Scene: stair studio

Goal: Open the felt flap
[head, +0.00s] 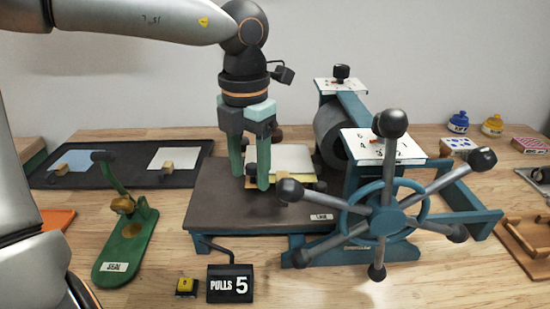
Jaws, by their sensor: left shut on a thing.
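The press bed (225,205) is a dark plate in the middle of the table, with a "TAKE" label on its front right. On it lies what looks like the felt flap (294,158), a pale sheet with a yellowish layer beneath, in front of the dark roller (328,131). My left gripper (251,180) reaches down from above with its green fingers at the flap's left edge. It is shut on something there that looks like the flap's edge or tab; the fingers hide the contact. My right gripper is not in view.
The press's spoked hand wheel (389,220) stands at the front right. A green stapler-like lever tool (127,243) is at the left. A dark mat (115,168) with blue and white sheets lies behind it. A "PULLS 5" counter (230,284) and yellow button (186,286) stand in front.

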